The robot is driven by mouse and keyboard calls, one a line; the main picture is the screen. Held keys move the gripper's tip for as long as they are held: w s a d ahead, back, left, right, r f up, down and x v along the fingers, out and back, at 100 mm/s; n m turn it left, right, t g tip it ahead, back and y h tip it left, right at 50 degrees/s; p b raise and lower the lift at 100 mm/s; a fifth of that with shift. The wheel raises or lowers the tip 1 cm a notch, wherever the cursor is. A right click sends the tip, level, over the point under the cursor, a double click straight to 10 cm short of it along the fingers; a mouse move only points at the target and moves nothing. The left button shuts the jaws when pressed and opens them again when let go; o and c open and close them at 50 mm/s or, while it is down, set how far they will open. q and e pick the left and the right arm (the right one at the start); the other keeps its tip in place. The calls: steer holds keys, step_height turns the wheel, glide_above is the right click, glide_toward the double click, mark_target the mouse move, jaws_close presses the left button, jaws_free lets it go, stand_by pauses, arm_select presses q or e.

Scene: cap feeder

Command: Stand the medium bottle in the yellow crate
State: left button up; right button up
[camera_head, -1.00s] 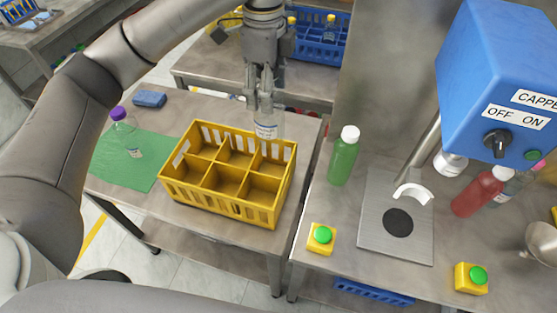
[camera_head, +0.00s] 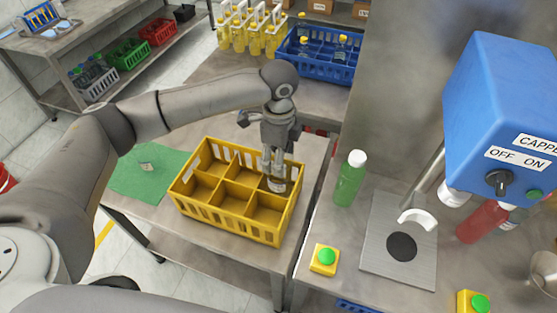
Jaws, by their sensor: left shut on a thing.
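The yellow crate (camera_head: 227,222), with several compartments, stands on the left table. My left gripper (camera_head: 273,166) points down over the crate's back right compartment. It is shut on a clear bottle (camera_head: 278,185) with a pale label, which I take as the medium bottle. The bottle is upright, with its lower part down inside that compartment. The fingers cover its top. I cannot tell whether its base touches the crate floor. The other compartments look empty. My right gripper is not in view.
A green mat (camera_head: 137,184) lies left of the crate, partly behind my left arm. A green bottle (camera_head: 350,178) with a white cap stands on the right table, near the blue capper (camera_head: 500,95). A blue crate (camera_head: 320,67) with bottles stands at the back.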

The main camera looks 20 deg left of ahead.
arm_select(q)
step_height(320, 180, down, 3)
steer(key=o, duration=0.9)
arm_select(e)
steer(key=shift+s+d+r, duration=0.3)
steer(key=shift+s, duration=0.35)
arm_select(q)
step_height(320, 180, up, 11)
steer(key=shift+w+r+b, duration=0.1)
steer(key=shift+r+b, duration=0.05)
steer(key=shift+b, duration=0.95)
steer(key=shift+r, duration=0.5)
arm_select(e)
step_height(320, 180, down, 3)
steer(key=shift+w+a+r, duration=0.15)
